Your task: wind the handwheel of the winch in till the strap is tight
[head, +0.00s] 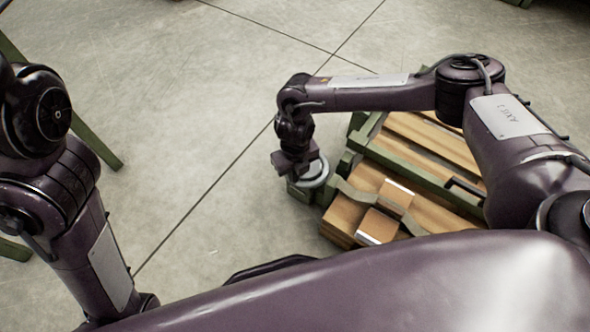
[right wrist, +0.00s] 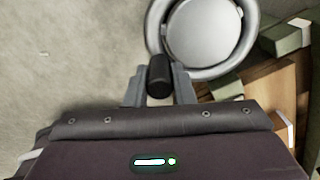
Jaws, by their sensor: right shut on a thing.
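The handwheel (head: 316,174) is a pale grey wheel on the green winch (head: 300,193), at the left end of a timber stack. In the right wrist view the handwheel (right wrist: 243,62) shows its round hub and rim at the top. My right gripper (head: 290,165) is over the wheel's edge. In the right wrist view its fingers (right wrist: 159,88) are shut on the black knob (right wrist: 159,70) at the rim. A grey-green strap (head: 356,194) runs from near the winch over the wood; I cannot tell how tight it is. My left gripper is out of view.
Wooden beams (head: 432,142) lie in a green frame (head: 412,167) right of the winch. A block (head: 377,226) stands by the strap. Bare concrete floor (head: 205,130) lies open to the left. Green legs stand at the far left. My right arm passes above the beams.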

